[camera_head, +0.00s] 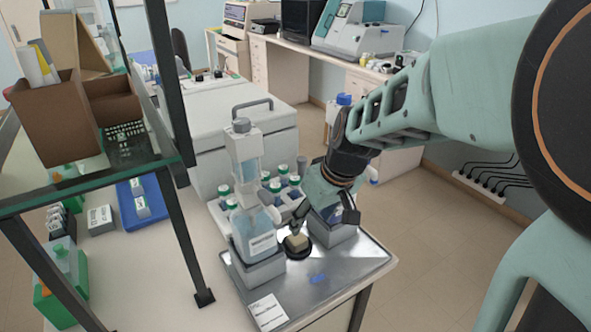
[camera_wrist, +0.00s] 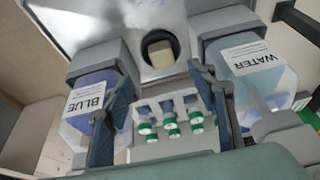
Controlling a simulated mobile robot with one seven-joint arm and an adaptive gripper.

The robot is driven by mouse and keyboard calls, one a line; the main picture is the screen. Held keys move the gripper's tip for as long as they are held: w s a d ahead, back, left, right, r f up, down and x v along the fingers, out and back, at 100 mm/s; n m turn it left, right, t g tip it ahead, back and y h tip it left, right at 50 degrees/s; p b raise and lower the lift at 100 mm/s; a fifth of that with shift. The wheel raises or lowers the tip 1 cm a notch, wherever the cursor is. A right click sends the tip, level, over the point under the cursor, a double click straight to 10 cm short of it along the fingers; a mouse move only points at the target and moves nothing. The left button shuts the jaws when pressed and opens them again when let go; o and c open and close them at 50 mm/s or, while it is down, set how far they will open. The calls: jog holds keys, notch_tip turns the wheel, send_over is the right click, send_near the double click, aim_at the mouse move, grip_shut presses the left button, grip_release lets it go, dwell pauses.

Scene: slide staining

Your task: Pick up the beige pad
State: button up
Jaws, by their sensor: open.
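The beige pad (camera_head: 296,242) sits on a round black holder (camera_head: 298,252) on the metal tray. In the wrist view the pad (camera_wrist: 160,52) lies inside the dark ring of the holder, near the top centre. My gripper (camera_head: 326,214) is open and above the tray, just right of the pad in the head view. Its two fingers (camera_wrist: 160,72) show left and right in the wrist view, with the pad beyond the tips and roughly between them. Nothing is between the fingers at the tips.
A WATER bottle (camera_wrist: 257,75) and a BLUE bottle (camera_wrist: 95,100) stand in grey holders on either side. Several green-capped vials (camera_wrist: 170,128) stand in a white rack behind. The shiny tray (camera_head: 350,270) has free room at front right. A glass shelf (camera_head: 60,190) is at left.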

send_near(297, 237)
notch_tip(297, 237, down, 2)
jog(key=shift+a+f, duration=0.15)
jog(key=shift+w+x, duration=0.1)
jog(key=shift+x, duration=1.5)
jog(key=shift+w+x, duration=0.15)
jog(key=shift+x, duration=1.45)
jog(key=c, duration=1)
